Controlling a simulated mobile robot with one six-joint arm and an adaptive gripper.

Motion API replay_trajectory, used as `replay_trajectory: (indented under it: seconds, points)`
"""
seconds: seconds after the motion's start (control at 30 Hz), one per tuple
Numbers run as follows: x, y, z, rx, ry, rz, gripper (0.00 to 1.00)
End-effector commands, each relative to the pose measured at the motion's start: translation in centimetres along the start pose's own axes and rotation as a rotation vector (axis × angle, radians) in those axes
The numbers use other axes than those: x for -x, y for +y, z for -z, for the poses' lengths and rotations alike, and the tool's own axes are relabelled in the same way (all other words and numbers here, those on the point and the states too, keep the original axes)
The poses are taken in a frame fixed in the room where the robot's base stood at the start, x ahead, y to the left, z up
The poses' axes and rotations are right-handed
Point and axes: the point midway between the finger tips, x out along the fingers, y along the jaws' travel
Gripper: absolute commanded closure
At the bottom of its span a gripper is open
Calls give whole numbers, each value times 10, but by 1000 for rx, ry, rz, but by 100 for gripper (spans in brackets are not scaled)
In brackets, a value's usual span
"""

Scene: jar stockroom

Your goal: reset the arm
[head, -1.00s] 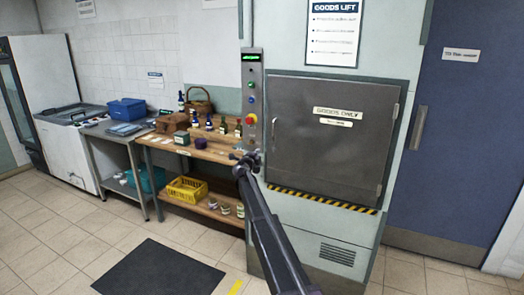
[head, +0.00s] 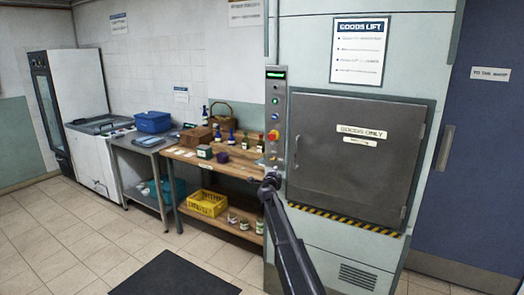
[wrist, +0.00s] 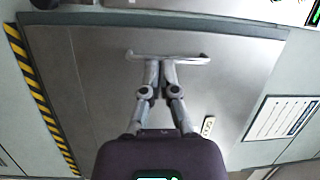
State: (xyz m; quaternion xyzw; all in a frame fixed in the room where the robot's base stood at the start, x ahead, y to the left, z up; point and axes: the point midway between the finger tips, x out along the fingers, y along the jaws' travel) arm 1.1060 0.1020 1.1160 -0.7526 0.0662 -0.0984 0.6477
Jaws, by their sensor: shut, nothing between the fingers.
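My gripper (wrist: 162,72) is shut and empty. In the wrist view its two fingers reach toward the grey lift door (wrist: 85,85), with the tips by a bar handle (wrist: 195,59). I cannot tell whether they touch it. In the head view my dark arm (head: 290,245) rises from the bottom edge. Its end (head: 270,181) shows in front of the lower part of the control panel (head: 275,115), left of the lift door (head: 350,180). The fingers are too small to make out there. The door looks shut.
A wooden bench (head: 238,160) with bottles and boxes stands left of the lift, a yellow crate (head: 207,203) on its lower shelf. A blue door (head: 475,170) is at right. A dark mat (head: 175,275) lies on the open tiled floor.

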Motion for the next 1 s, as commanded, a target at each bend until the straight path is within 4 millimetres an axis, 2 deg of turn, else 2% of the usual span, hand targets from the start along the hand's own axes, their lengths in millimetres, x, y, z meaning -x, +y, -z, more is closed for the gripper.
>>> replay_trajectory:
  seconds: [0.03, 0.23, 0.47, 0.77, 1.0]
  points:
    - [15, -1, 3, 36, -47, 13, 100]
    - [62, 0, -4, 208, -268, 44, 100]
    - [126, 21, -8, 418, -518, 25, 100]
    - [222, 71, 8, 692, -828, -94, 100]
    - [309, 118, 42, 895, -1054, -267, 100]
